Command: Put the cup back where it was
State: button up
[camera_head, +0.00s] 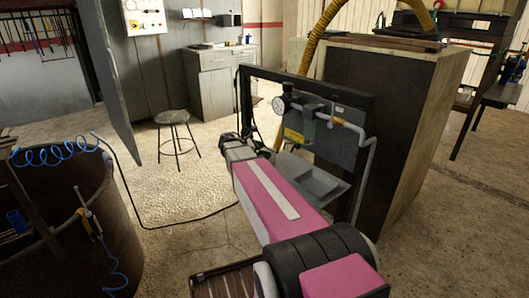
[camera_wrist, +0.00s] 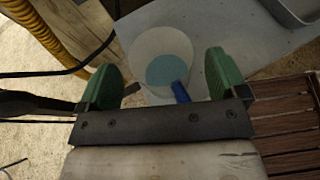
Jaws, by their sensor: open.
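A round, pale cup (camera_wrist: 150,43) with a light blue inside shows in the wrist view, seen from above. A short dark blue piece, perhaps its handle, sticks out toward my gripper. My gripper (camera_wrist: 162,62) has two green fingers, spread apart and open. The cup appears between and just beyond the fingertips, with visible gaps on both sides; I cannot tell its depth. Behind it is a light grey flat surface (camera_wrist: 225,35). In the head view my arm hides the gripper's fingers, and I cannot make out the cup.
A dark frame with a gauge panel (camera_head: 325,140) and a grey tray (camera_head: 310,182) stands beside a large wooden cabinet (camera_head: 420,130). A stool (camera_head: 173,118) stands behind. A rusty drum (camera_head: 110,225) is at left. Brown slats (camera_wrist: 290,125) lie at right in the wrist view.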

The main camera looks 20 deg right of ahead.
jog(key=v, duration=1.1)
jog(key=s+a+f+m+y, duration=0.3)
jog(key=s+f+m+y, duration=0.3)
jog(key=s+f+m, duration=0.2)
jog(key=s+a+f+m+y, duration=0.4)
jog(key=s+f+m+y, duration=0.3)
jog(key=s+f+m, duration=0.2)
jog(key=shift+s+f+m+t, duration=0.3)
jog(key=shift+s+f, duration=0.55)
jog(key=shift+f, duration=0.05)
jog(key=shift+a, duration=0.1)
